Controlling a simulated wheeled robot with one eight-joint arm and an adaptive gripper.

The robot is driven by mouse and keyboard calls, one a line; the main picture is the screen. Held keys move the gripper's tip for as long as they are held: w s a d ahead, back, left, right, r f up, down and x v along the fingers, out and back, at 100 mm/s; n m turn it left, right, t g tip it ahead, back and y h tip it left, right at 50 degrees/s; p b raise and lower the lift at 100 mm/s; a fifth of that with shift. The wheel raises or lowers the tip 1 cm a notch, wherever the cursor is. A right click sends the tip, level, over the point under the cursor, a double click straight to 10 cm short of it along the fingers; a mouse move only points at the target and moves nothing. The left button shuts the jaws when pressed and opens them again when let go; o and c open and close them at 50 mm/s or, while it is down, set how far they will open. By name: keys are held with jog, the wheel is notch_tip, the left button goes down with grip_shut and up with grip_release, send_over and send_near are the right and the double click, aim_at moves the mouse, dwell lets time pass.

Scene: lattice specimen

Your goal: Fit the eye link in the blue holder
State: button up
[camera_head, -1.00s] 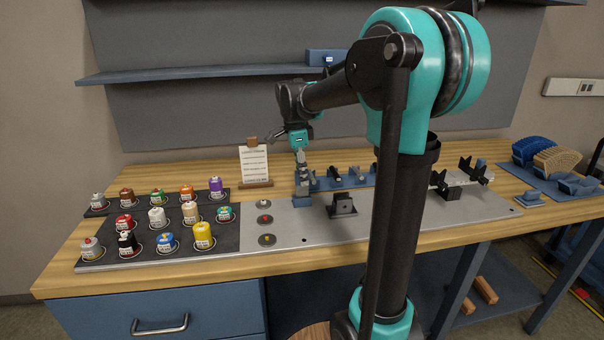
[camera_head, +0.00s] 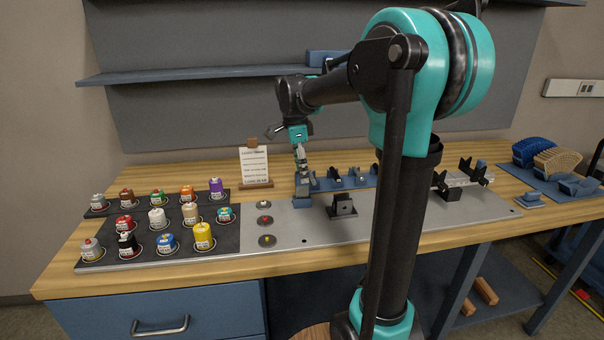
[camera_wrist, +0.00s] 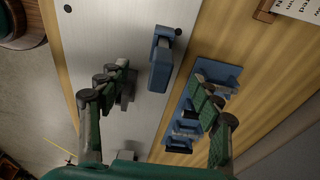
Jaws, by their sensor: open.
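The blue holder (camera_head: 302,196) stands upright on the grey plate; in the wrist view it is a blue block (camera_wrist: 160,66) between and beyond my fingertips, not touching them. My gripper (camera_head: 300,152) is above the holder, fingers pointing down. In the wrist view my gripper (camera_wrist: 170,94) is open with its fingers wide apart and nothing between the tips. I cannot tell the eye link for certain, nor whether one sits in the holder. A blue rack (camera_wrist: 235,72) with several small dark and grey parts lies beside the holder, under the right finger.
A black fixture (camera_head: 342,206) stands on the plate (camera_head: 300,232) right of the holder. Several labelled bottles fill a dark mat (camera_head: 140,222) at left. A paper stand (camera_head: 254,166) is behind.

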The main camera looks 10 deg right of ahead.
jog(key=shift+a+r, duration=0.2)
jog(key=shift+r, duration=1.5)
notch_tip(320, 180, up, 12)
jog(key=a, duration=0.1)
jog(key=shift+a, duration=0.2)
jog(key=shift+s, duration=0.1)
